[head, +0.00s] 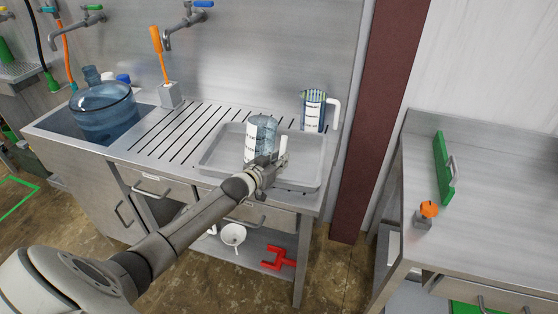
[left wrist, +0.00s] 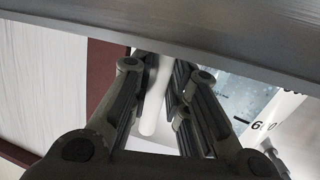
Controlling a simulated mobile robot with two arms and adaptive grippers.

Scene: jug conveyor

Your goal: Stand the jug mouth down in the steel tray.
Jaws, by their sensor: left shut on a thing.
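A clear measuring jug (head: 260,137) with a white marked panel is over the steel tray (head: 304,168) on the sink counter. My left gripper (head: 270,167) is at the jug's near right side, shut on its white handle (head: 284,149). In the left wrist view the handle (left wrist: 152,100) lies between the fingers (left wrist: 155,90), and the jug wall (left wrist: 235,82) with printed numbers shows at right. The jug looks roughly upright on its axis; I cannot tell which end its mouth is at, or whether it touches the tray. My right gripper is out of view.
A second, patterned jug (head: 314,111) stands behind the tray's right end. A slotted drainboard (head: 180,132) and a sink with a big blue bottle (head: 103,110) lie left. A brush in a holder (head: 170,95) stands behind. A separate steel table (head: 490,190) is at right.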

